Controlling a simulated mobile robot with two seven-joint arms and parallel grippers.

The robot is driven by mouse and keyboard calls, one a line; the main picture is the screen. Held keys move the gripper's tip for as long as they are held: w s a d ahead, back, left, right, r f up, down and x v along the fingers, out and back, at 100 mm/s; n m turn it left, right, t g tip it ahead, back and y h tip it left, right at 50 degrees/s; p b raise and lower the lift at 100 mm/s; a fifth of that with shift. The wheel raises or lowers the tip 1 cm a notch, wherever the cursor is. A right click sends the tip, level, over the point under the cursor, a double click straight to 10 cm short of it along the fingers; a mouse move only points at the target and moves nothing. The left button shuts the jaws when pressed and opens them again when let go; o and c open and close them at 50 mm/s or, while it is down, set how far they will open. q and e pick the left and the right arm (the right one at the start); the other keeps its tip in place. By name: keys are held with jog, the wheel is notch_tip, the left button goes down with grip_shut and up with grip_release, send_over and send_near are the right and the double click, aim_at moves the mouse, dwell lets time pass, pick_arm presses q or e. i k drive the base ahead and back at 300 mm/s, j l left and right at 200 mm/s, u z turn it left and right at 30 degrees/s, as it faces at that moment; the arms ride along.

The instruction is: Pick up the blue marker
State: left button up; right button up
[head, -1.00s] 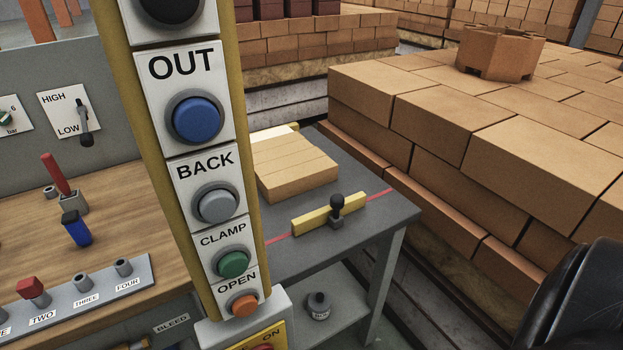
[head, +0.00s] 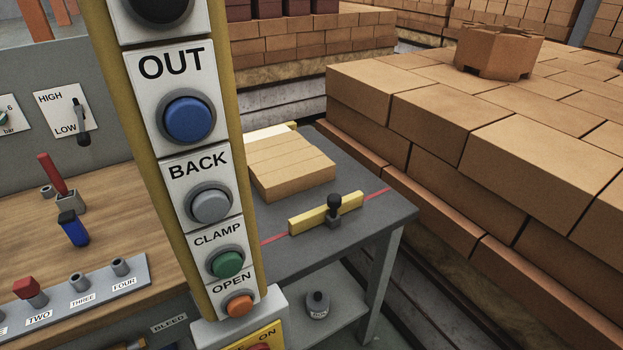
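The blue marker (head: 73,230) has a blue body and a dark cap and shows at the left of the head view. It is tilted on the wooden bench top, just in front of a small grey holder; I cannot tell whether it leans on anything. Neither of my grippers is in view.
A yellow-edged button post (head: 186,270) stands to the right of the marker. A red stick (head: 52,174) rises behind the marker near the grey holder (head: 71,201). A grey labelled rack (head: 100,287) lies in front. Bare wood (head: 125,225) lies between marker and post.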

aim_at(71, 225)
jog(key=u, duration=1.45)
jog(key=i+j+z, duration=0.2)
jog(key=i+j, duration=0.2)
jog(key=j, duration=0.2)
jog(key=i+j+z, duration=0.15)
jog(key=j, duration=0.2)
